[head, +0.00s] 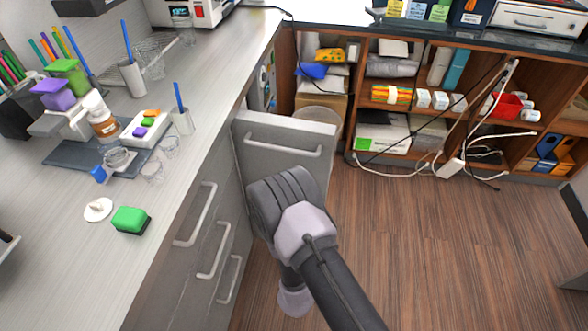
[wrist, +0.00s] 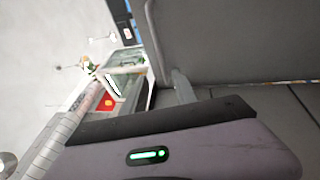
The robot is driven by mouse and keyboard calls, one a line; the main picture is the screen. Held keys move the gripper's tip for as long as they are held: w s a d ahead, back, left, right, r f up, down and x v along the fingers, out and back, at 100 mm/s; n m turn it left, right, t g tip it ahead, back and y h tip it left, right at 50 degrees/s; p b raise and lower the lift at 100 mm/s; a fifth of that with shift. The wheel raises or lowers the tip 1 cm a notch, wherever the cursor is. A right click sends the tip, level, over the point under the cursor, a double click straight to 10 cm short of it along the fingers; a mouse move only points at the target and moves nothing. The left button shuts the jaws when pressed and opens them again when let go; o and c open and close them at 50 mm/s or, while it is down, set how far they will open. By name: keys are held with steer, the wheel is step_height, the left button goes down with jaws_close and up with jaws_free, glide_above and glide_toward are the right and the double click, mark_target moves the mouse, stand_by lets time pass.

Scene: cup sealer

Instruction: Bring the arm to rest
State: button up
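My arm reaches in from the bottom of the head view and is bent in front of the grey cabinets, over the floor. Its dark joint and pale mauve links show, but I cannot make out my gripper's fingers in the head view. The wrist view shows a mauve casing with a lit green light, probably part of my own arm, and no fingertips. I see nothing held.
A worktop (head: 120,265) on the left carries a green block (head: 131,219), a white lid-like piece (head: 98,209) and several small items. A grey panel with a handle (head: 284,152) stands close behind my arm. Shelves (head: 408,103) line the back. The wooden floor (head: 450,250) on the right is clear.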

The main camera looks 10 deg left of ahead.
steer(key=a+r+n+g+y, duration=0.2)
steer(key=a+r+n+y, duration=0.25)
steer(key=r, duration=0.35)
steer(key=a+r+n+g+y, duration=0.3)
steer(key=a+r+n+y, duration=0.15)
steer(key=r, duration=0.35)
steer(key=s+a+r+n+g+y, duration=0.2)
steer(key=s+r+n+g+y, duration=0.3)
steer(key=s+r+n+g, duration=0.85)
steer(key=s+d+n+g+h, duration=0.4)
steer(key=s+d+n+h, duration=0.45)
steer(key=n, duration=0.45)
steer(key=d+f+n+t+h, duration=0.1)
steer(key=d+n+t+h, duration=0.3)
steer(key=d, duration=0.8)
steer(key=d+f+n+t+h, duration=0.2)
steer(key=d+n+t+h, duration=0.3)
steer(key=d, duration=0.8)
steer(key=shift+s+d+f+h, duration=0.2)
steer(key=shift+d+f+h, duration=0.05)
steer(key=shift+h, duration=0.3)
steer(key=shift+a+n, duration=0.15)
steer(key=shift+n, duration=0.1)
